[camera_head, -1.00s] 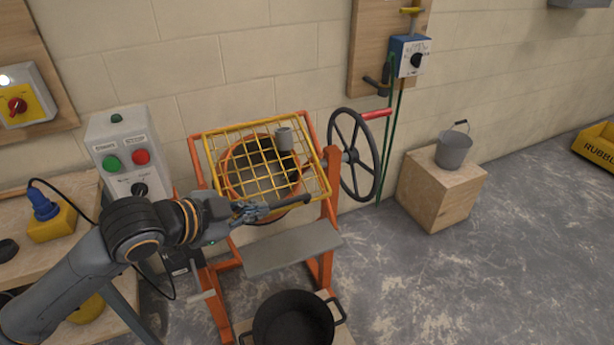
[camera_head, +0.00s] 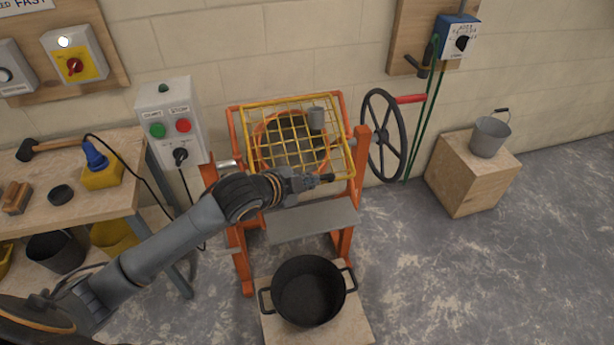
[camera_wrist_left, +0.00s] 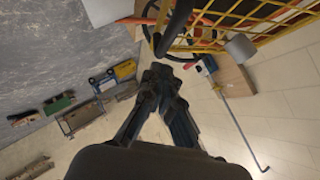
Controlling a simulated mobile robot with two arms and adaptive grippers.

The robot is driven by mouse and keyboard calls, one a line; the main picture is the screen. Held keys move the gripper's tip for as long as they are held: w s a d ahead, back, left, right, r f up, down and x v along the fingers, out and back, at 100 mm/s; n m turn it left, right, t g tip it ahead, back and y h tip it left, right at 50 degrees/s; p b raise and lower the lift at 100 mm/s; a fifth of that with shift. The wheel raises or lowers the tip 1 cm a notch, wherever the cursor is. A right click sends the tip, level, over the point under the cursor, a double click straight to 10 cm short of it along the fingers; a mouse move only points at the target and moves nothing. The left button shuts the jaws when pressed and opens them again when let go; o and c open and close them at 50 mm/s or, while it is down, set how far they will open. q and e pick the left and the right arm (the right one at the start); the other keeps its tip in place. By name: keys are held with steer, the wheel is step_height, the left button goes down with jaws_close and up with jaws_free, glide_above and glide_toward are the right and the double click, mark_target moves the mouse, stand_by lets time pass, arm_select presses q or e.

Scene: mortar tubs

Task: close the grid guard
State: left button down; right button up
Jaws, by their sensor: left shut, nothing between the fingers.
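The yellow grid guard (camera_head: 337,141) lies tilted over the mouth of the orange mixer drum (camera_head: 257,143). Whether a gap is left between grid and drum rim I cannot tell. A dark handle bar (camera_head: 326,178) shows at the guard's front edge. My left gripper (camera_head: 311,181) is at this front edge beside the bar, shut and empty. In the left wrist view its closed fingers (camera_wrist_left: 160,72) point at a black bar (camera_wrist_left: 172,28), with the yellow grid (camera_wrist_left: 205,30) behind it. Contact is unclear. My right gripper is in neither view.
A handwheel (camera_head: 384,135) stands to the right, a control box (camera_head: 171,128) to the left. A black pot (camera_head: 308,292) stands below. A bucket (camera_head: 490,136) is on a wooden block. Floor at right is clear.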

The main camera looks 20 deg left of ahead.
arm_select(q)
steer(key=shift+w+a+f, duration=0.6)
steer(key=shift+w+f, duration=0.05)
steer(key=shift+f, duration=0.25)
steer(key=shift+m+t+y, duration=0.3)
steer(key=shift+m+t, duration=0.2)
steer(key=shift+t, duration=0.3)
steer(key=f+b, duration=0.2)
steer(key=w+f+b, duration=0.1)
steer(key=f+b, duration=0.1)
steer(key=a+f+b, duration=0.1)
steer(key=f+b, duration=0.1)
steer(key=shift+w+f, duration=0.15)
steer(key=shift+f, duration=0.05)
steer(key=shift+w+a+f+t+b, duration=0.1)
steer(key=shift+w+f+t+b, duration=0.1)
steer(key=shift+f+t+b, duration=0.25)
steer(key=shift+s+r, duration=0.1)
